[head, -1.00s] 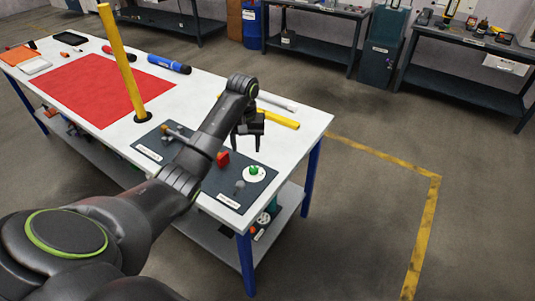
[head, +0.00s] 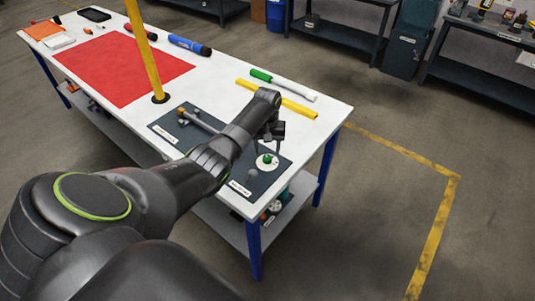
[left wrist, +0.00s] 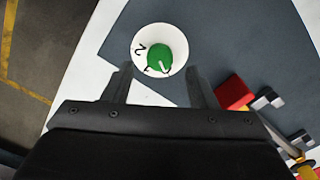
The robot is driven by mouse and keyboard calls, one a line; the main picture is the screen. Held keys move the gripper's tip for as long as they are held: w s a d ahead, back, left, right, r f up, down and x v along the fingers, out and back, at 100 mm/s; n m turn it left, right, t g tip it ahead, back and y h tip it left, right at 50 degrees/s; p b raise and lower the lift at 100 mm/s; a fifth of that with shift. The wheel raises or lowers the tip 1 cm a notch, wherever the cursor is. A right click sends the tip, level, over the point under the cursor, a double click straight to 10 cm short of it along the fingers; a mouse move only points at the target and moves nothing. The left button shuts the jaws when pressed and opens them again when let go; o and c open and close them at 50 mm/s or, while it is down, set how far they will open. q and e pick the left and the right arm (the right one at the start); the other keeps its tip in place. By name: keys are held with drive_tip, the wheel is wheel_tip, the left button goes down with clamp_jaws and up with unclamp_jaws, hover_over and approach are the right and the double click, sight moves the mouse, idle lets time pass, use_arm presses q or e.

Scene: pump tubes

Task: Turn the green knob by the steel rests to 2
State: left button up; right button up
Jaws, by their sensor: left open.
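The green knob (head: 267,158) sits on a white round dial (head: 275,167) on a dark mat at the table's near right corner. In the left wrist view the green knob (left wrist: 157,51) shows a white mark at its lower right edge. The digit 2 is on the white dial (left wrist: 143,36) to the knob's left, with another mark below it. My left gripper (head: 269,148) is open just above and behind the knob. In the left wrist view its fingers (left wrist: 160,75) stand apart, with the knob ahead between their lines. My right gripper is not in view.
Steel rests (head: 184,120) stand on the mat's far part, holding a rod. A red block (left wrist: 234,92) lies near the knob in the left wrist view. A yellow bar (head: 290,104) and green-white tube (head: 285,85) lie behind. A yellow post (head: 141,45) rises from the table.

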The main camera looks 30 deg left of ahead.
sight(268, 157)
use_arm(q)
drive_tip(key=shift+f, duration=1.8)
drive_tip(key=c, duration=1)
